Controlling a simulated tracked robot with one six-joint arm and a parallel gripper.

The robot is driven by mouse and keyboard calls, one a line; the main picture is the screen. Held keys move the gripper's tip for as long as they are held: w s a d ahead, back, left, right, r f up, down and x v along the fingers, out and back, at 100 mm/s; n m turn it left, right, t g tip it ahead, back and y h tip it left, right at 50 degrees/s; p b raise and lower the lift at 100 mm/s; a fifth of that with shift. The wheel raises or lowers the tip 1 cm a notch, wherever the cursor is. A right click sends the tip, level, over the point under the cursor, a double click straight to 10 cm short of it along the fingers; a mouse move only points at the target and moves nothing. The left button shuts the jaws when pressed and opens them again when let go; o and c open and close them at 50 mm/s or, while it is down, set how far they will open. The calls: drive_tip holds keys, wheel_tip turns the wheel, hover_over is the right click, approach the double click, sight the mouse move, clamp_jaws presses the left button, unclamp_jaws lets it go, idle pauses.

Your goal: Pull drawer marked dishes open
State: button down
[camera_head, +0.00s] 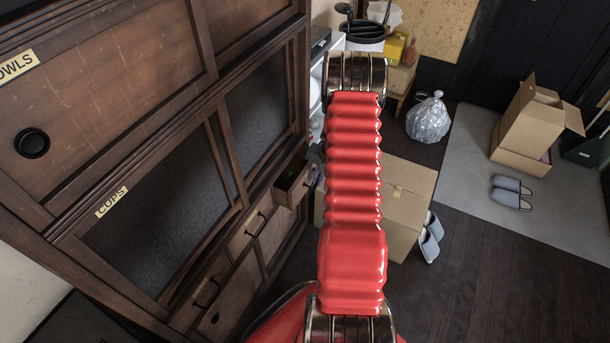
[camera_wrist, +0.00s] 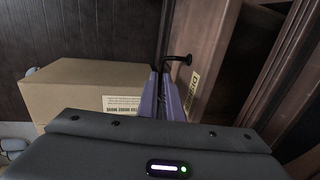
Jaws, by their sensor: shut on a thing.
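The drawer marked dishes shows close up in the wrist view, with its brown front (camera_wrist: 210,60) and a pale label (camera_wrist: 192,88) that is partly readable. Its black handle (camera_wrist: 180,58) is at the tips of my gripper (camera_wrist: 166,72). The purple fingers are shut on this handle, though the contact is partly hidden. In the head view a small drawer (camera_head: 292,184) at the right end of the wooden cabinet's drawer row stands partly open, its dark inside showing. My red arm hides most of the gripper there.
The cabinet (camera_head: 120,95) fills the left, with closed drawers (camera_head: 247,232) beside the open one. A cardboard box (camera_head: 405,195) stands close to the right of the drawer and also shows in the wrist view (camera_wrist: 85,88). Slippers (camera_head: 430,238) lie beside it. Dark floor at lower right is clear.

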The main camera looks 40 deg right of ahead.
drive_tip(key=s+d, duration=0.2)
drive_tip(key=s, duration=0.5)
drive_tip(key=s+d, duration=0.3)
drive_tip(key=s, duration=0.5)
drive_tip(key=shift+d, duration=0.2)
drive_tip(key=c, duration=1.9)
unclamp_jaws()
drive_tip(key=s+r, duration=0.1)
drive_tip(key=r, duration=0.8)
drive_tip(key=s+d+r, duration=0.1)
drive_tip(key=r, duration=0.3)
drive_tip(key=shift+s+r, duration=0.2)
drive_tip(key=shift+s, duration=0.1)
drive_tip(key=shift+a, duration=0.1)
